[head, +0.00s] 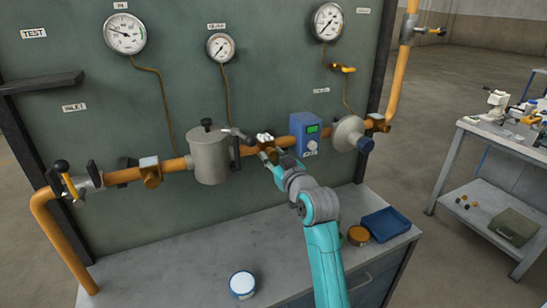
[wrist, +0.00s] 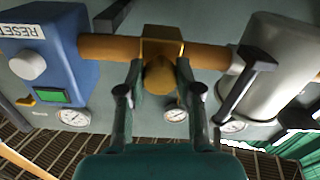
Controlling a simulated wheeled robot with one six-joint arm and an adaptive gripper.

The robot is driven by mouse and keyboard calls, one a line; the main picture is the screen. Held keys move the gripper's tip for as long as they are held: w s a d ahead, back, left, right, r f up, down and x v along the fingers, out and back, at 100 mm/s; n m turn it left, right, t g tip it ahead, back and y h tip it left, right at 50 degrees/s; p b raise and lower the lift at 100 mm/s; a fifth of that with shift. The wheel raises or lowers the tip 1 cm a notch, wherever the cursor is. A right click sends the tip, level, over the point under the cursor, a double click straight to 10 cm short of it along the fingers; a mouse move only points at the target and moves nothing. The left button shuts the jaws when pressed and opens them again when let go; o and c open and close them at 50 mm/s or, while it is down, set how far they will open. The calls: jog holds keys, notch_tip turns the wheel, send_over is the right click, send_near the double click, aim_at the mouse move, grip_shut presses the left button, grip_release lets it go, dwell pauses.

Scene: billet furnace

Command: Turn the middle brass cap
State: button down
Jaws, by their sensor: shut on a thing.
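The middle brass cap (wrist: 160,77) hangs from a square brass fitting (wrist: 162,40) on the orange pipe in the wrist view. My gripper (wrist: 159,82) has one finger on each side of the cap and is shut on it. In the head view my gripper (head: 270,154) reaches the pipe between the grey canister and the blue box, and mostly hides the cap there. Another brass fitting (head: 152,178) sits to the left on the pipe, and one (head: 377,123) to the right.
The grey canister (head: 209,157) with its lever stands close left of my gripper in the head view; the blue reset box (head: 305,133) is close right. Gauges hang above. A white-topped tin (head: 242,285) and a blue tray (head: 386,224) stand on the bench below.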

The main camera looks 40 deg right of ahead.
jog(key=m, duration=1.2)
jog(key=shift+a, duration=0.1)
jog(key=shift+m, duration=0.4)
jog(key=c, duration=0.8)
grip_release()
jog(key=shift+o, duration=0.2)
jog(key=shift+s, duration=0.1)
jog(key=v, duration=1.1)
jog(key=shift+s, duration=0.35)
jog(key=shift+a, duration=0.15)
